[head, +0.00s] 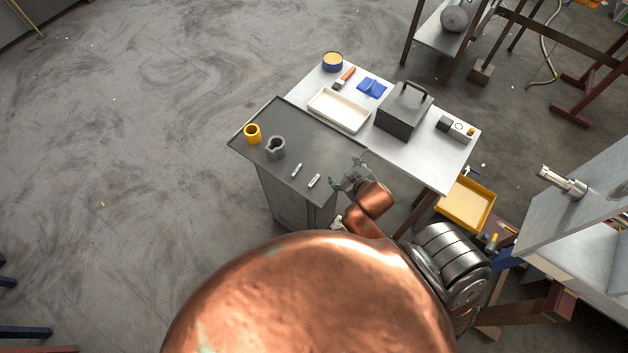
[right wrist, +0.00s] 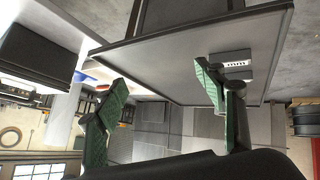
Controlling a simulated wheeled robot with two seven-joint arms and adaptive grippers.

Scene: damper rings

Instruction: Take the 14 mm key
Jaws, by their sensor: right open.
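Two small light-grey pieces, which look like the keys, lie on the dark top of a cabinet (head: 262,118). One key (head: 297,170) is farther left, and the other key (head: 314,181) is nearer my right gripper (head: 347,180). Their size marks are too small to read, so I cannot tell which is 14 mm. My right gripper is open and empty at the cabinet's right edge. In the right wrist view its green fingers (right wrist: 160,86) are spread wide. A pale key with dark markings (right wrist: 237,64) shows beside the right-hand finger, not between the fingers. My left gripper is not visible.
A yellow ring (head: 252,133) and a grey notched ring (head: 275,147) stand on the cabinet top. The table behind holds a white tray (head: 338,110), a dark box (head: 403,112), a brush and a blue cloth. A yellow bin (head: 466,205) is at right.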

